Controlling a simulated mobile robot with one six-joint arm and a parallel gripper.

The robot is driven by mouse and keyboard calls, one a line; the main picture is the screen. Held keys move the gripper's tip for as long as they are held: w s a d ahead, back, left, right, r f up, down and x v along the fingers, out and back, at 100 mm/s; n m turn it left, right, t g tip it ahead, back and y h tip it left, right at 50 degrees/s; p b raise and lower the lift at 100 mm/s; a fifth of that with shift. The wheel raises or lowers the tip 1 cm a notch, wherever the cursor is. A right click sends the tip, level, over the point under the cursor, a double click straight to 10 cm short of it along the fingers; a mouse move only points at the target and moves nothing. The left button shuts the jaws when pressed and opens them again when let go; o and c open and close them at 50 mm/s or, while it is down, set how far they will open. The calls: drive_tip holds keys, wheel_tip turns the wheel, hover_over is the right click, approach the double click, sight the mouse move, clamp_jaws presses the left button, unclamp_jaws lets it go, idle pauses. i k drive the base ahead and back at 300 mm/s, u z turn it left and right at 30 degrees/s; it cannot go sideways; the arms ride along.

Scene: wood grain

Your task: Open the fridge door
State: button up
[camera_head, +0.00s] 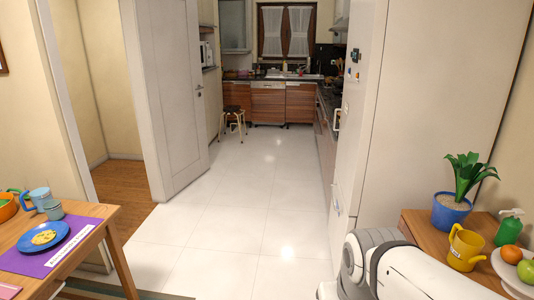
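The tall white fridge (432,112) stands right of the middle, and its broad side panel faces me. Its front faces left, so I see the door (357,120) only as a narrow, steeply angled strip. Small dark and blue magnets sit on its upper part. A pale handle (337,122) sticks out from the left edge of the front, and further details lower down are too small to tell. The door looks closed. My white and grey arm shows at the bottom right, in front of the fridge's lower part. My gripper is not visible.
White tiled floor (235,215) lies clear ahead towards the kitchen counter (268,100). A stool (232,118) stands at the back. A dining table (90,255) is at bottom left, a side table (425,228) at right.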

sight(368, 18)
drive_tip(key=u, duration=0.2)
drive_tip(key=i, duration=3.25)
drive_tip(key=z, duration=0.45)
drive_tip(key=i, duration=0.9)
drive_tip(key=z, duration=0.2)
